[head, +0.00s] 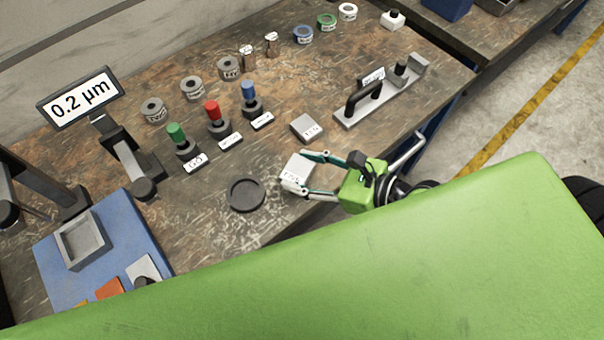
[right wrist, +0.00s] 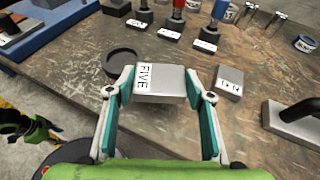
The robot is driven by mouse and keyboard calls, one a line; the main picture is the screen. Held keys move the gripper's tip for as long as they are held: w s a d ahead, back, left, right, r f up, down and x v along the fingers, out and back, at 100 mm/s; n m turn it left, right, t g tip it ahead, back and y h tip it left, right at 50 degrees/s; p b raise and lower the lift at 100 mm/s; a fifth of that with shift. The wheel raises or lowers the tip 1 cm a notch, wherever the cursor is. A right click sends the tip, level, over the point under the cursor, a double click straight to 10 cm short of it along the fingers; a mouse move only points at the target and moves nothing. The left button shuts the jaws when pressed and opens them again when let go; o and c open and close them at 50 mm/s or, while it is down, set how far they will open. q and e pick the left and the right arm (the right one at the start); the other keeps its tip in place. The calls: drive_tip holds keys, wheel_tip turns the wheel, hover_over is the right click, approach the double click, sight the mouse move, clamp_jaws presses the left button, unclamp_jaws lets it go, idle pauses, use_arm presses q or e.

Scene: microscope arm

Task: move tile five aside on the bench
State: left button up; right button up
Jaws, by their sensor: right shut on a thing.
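Tile five (right wrist: 165,84) is a grey square block with a white label reading FIVE on its left side. It also shows in the head view (head: 298,167), near the front edge of the bench (head: 225,232). My right gripper (head: 304,172) is shut on it, with one finger on each side in the right wrist view (right wrist: 158,90). I cannot tell whether its underside touches the bench. A second grey tile (head: 307,127) lies apart from it, farther back; its label is too small to read surely. My left gripper is not in the head view.
A dark round dish (head: 246,195) lies left of tile five. Behind stand green (head: 177,136), red (head: 213,112) and blue (head: 249,92) knobs on labelled bases. A plate with a black handle (head: 362,98) is at right. A blue mat (head: 110,222) is at left.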

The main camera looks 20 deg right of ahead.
sight(303, 176)
drive_tip(key=shift+w+d+f, duration=0.1)
drive_tip(key=shift+w+f, duration=0.9)
drive_tip(key=shift+f, duration=0.05)
drive_tip(key=shift+f+b, duration=0.55)
drive_tip(key=shift+f, duration=0.9)
drive_tip(key=shift+s, duration=0.1)
drive_tip(key=shift+f, duration=0.15)
drive_tip(key=o, duration=1.6)
drive_tip(key=shift+o, duration=0.2)
drive_tip(key=shift+s, duration=0.1)
